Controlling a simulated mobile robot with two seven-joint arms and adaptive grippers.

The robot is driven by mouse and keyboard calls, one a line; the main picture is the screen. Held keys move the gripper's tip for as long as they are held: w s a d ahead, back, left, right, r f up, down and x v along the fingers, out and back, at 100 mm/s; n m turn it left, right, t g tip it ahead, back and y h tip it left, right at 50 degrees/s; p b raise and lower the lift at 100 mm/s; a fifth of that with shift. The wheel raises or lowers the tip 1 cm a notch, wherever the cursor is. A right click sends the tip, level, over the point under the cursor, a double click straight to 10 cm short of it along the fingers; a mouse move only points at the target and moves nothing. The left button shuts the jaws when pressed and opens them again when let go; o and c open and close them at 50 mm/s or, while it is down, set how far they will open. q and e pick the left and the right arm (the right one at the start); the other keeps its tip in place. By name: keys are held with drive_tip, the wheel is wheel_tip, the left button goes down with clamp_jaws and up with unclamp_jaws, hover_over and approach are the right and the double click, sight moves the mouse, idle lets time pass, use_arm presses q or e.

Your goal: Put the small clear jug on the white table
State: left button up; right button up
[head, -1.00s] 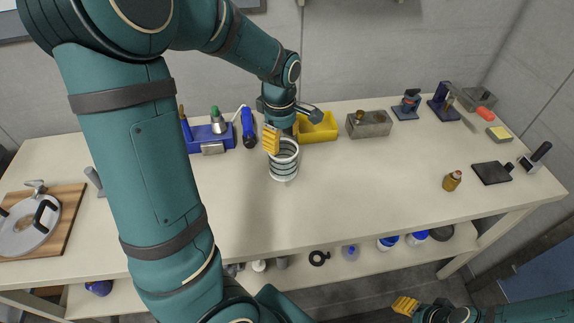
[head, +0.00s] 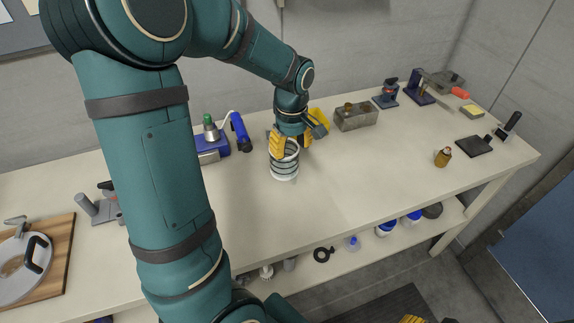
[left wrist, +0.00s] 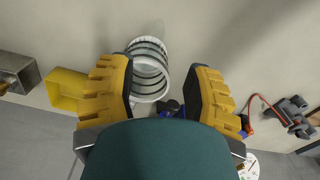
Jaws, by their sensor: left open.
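The small clear jug (head: 285,168), a see-through cylinder with pale rim and dark bands, appears to stand upright on the white table (head: 350,190). My left gripper (head: 291,143) is at the jug's upper part with its yellow fingers apart; one finger overlaps the near side of the rim. In the left wrist view my left gripper (left wrist: 161,88) is open, and the jug (left wrist: 151,72) shows between and beyond the fingers, closer to the left one. Whether a finger touches it I cannot tell. Only a yellow tip of my right gripper (head: 411,320) shows at the bottom edge.
Behind the jug are a yellow bin (head: 319,118), a grey metal block (head: 357,118) and a blue tool (head: 240,132). A brown bottle (head: 443,157) and black plate (head: 474,147) stand at right. The table front around the jug is clear.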

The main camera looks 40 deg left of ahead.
sight(291, 166)
use_arm(q)
wheel_tip(291, 166, down, 7)
drive_tip(key=shift+r+b, duration=0.1)
drive_tip(key=shift+b, duration=0.6)
drive_tip(key=f, duration=0.2)
drive_tip(key=d+f+b, duration=0.1)
drive_tip(key=f, duration=0.1)
drive_tip(key=shift+f, duration=0.3)
drive_tip(key=shift+f+b, duration=0.3)
drive_tip(key=shift+f, duration=0.1)
clamp_jaws()
